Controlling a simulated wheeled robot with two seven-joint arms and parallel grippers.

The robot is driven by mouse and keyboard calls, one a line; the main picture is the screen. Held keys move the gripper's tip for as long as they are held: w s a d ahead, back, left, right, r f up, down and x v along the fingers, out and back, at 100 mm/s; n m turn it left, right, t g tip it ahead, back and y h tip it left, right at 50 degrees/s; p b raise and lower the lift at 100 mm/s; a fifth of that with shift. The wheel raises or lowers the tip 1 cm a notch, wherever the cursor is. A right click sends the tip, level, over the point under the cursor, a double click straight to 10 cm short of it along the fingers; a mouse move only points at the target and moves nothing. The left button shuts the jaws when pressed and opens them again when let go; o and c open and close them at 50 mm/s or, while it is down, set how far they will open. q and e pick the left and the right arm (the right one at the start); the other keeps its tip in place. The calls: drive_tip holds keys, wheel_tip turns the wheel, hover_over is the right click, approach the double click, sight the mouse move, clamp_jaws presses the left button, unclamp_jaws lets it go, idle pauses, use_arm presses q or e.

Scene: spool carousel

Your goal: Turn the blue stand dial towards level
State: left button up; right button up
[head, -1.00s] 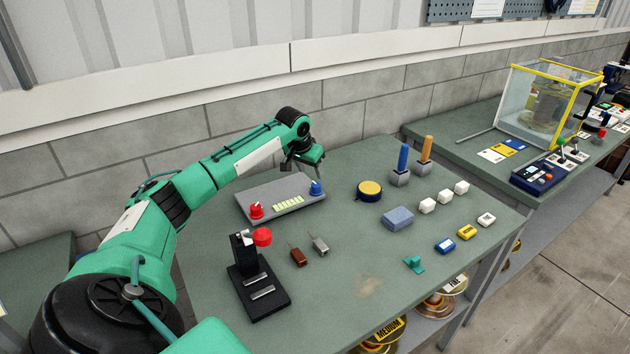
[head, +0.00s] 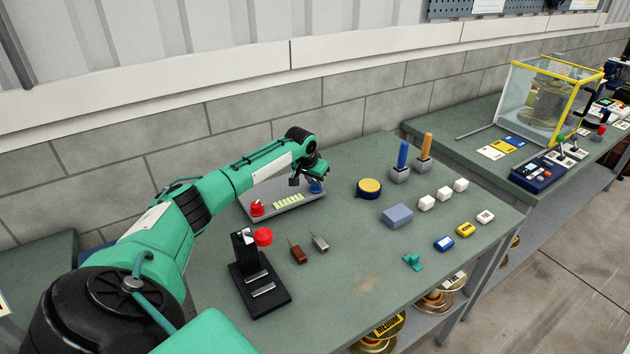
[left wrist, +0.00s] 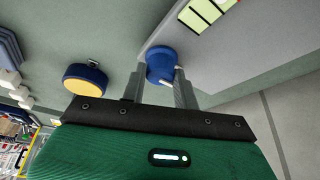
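The grey stand panel (head: 285,204) lies on the green bench, with a red dial (head: 257,208) at its left end and the blue dial (head: 317,188) at its right end. A strip of pale yellow-green cells (head: 289,200) lies between them. My left gripper (head: 308,184) is low over the blue dial and partly covers it. In the left wrist view the blue dial (left wrist: 160,64) shows beyond and between the two parted fingers. The right-hand finger overlaps its edge; I cannot tell whether it touches. My right gripper is not in view.
A yellow-topped round pot (head: 369,188) stands right of the panel. Blue and orange handles (head: 403,158) stand in grey blocks behind it. A black stand with a red knob (head: 263,237) is in front of the panel. The bench's front middle is mostly clear.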

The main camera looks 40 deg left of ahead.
use_arm(q)
drive_tip(key=shift+c, duration=1.1)
drive_tip(key=shift+r+n+p, duration=0.15)
drive_tip(key=shift+n+p, duration=0.15)
drive_tip(key=shift+p, duration=0.25)
drive_tip(key=n+p, duration=0.1)
drive_tip(key=p, duration=0.1)
drive_tip(key=n+y+p, duration=0.1)
drive_tip(key=n+p, duration=0.1)
drive_tip(key=shift+d+r+n+g+y+p, duration=0.15)
drive_tip(key=shift+d+n+g+y+p, duration=0.05)
drive_tip(key=shift+n+g+y+p, duration=0.15)
drive_tip(key=n+y+p, duration=0.1)
drive_tip(key=n+p, duration=0.1)
drive_tip(key=n, duration=0.1)
drive_tip(key=shift+w+g, duration=0.15)
drive_tip(key=shift+g, duration=0.2)
drive_tip(key=shift+f+n+g+y+p, duration=0.2)
drive_tip(key=shift+n+p, duration=0.2)
drive_tip(key=shift+n, duration=0.3)
drive_tip(key=shift+f+n+g+y+p, duration=0.1)
drive_tip(key=shift+n+g+p, duration=0.2)
drive_tip(key=shift+n, duration=0.35)
drive_tip(key=o, duration=1)
drive_tip(key=shift+r, duration=0.15)
